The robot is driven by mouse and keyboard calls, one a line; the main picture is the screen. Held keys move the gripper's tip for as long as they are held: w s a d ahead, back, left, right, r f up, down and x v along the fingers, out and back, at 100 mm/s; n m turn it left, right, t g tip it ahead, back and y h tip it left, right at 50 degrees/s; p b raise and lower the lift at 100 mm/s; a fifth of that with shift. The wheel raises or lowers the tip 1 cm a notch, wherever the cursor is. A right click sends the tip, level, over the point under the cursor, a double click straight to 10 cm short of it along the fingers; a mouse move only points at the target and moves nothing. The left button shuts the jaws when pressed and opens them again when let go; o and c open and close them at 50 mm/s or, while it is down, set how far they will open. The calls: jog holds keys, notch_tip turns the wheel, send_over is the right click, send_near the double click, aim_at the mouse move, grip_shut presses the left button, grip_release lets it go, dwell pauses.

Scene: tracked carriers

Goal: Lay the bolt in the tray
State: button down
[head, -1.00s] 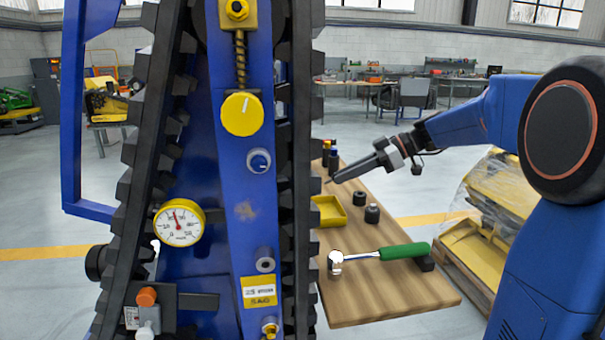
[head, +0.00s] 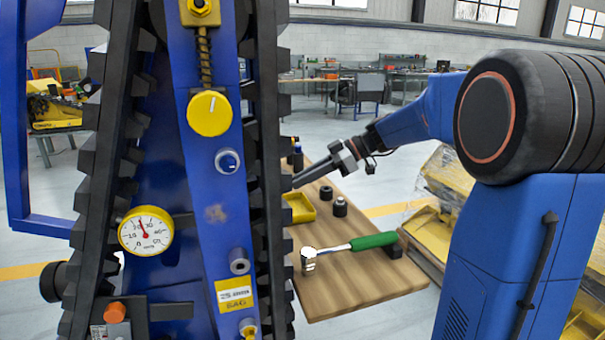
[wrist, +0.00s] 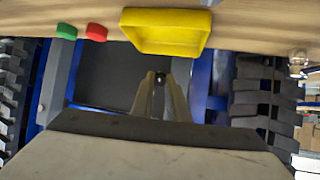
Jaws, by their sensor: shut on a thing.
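The yellow tray (head: 302,215) lies on the wooden table, partly hidden by the black track in the head view. In the wrist view the tray (wrist: 165,46) is at the top middle, beyond my fingertips. My gripper (head: 298,183) reaches in from the right, above and near the tray; its tips are beside the track's edge. In the wrist view its fingers (wrist: 160,80) are closed on a small dark thing, the bolt (wrist: 159,78); only its end shows. The bolt cannot be made out in the head view.
The blue tracked carrier (head: 215,190) with its gauge stands at the left, close to the table (head: 350,285). A green-handled hammer (head: 345,245) and black cylindrical parts (head: 340,207) lie on the table. Green (wrist: 66,31) and red (wrist: 96,32) pieces lie left of the tray.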

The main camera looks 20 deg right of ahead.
aim_at(304, 211)
jog(key=shift+f, duration=3.4)
jog(key=c, duration=1.6)
grip_release()
jog(key=shift+c, duration=0.2)
jog(key=shift+d, duration=0.1)
jog(key=v, duration=1.7)
jog(key=shift+d, duration=0.15)
